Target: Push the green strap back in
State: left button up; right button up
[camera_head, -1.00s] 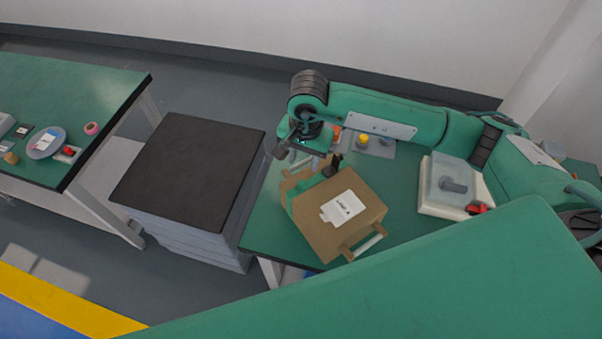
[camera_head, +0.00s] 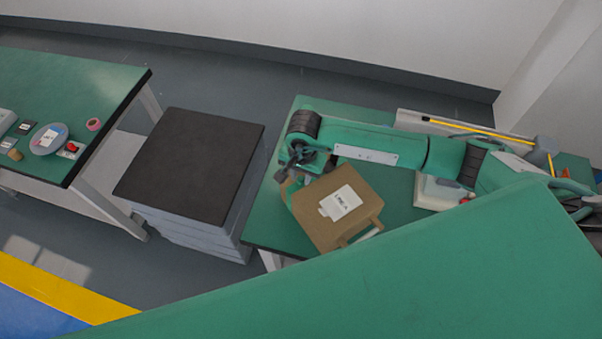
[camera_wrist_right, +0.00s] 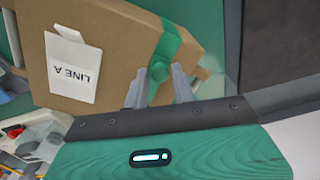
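A brown cardboard box (camera_head: 322,222) with a white "LINE A" label (camera_head: 340,202) lies on the green table. The box also shows in the right wrist view (camera_wrist_right: 110,30). The green strap (camera_wrist_right: 167,42) runs over the box's edge in the right wrist view, and its lower part hangs between my fingers. In the head view a little of the strap (camera_head: 290,196) shows at the box's left end. My right gripper (camera_wrist_right: 158,80) is at that end, its fingers apart on either side of the strap; firm contact is not clear. My left gripper is not in view.
A dark-topped grey stack (camera_head: 188,165) stands left of the work table (camera_head: 270,215). A pale tray (camera_head: 432,192) with a clear cover lies right of the box, partly behind my arm. Another green table (camera_head: 75,85) with small items is at far left.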

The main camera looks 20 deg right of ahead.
grip_shut()
jog(key=d, duration=0.1)
jog(key=d+b, duration=0.1)
jog(key=w+d+b, duration=0.1)
jog(key=shift+w+d+f, duration=0.1)
jog(key=shift+d+f, duration=0.15)
jog(key=shift+d, duration=0.05)
jog(key=shift+w+d+r+b, duration=0.15)
jog(key=shift+d+b, duration=0.25)
jog(key=shift+d, duration=0.2)
jog(key=shift+a, duration=0.1)
jog(key=shift+o, duration=2.1)
grip_release()
jog(key=shift+r, duration=0.1)
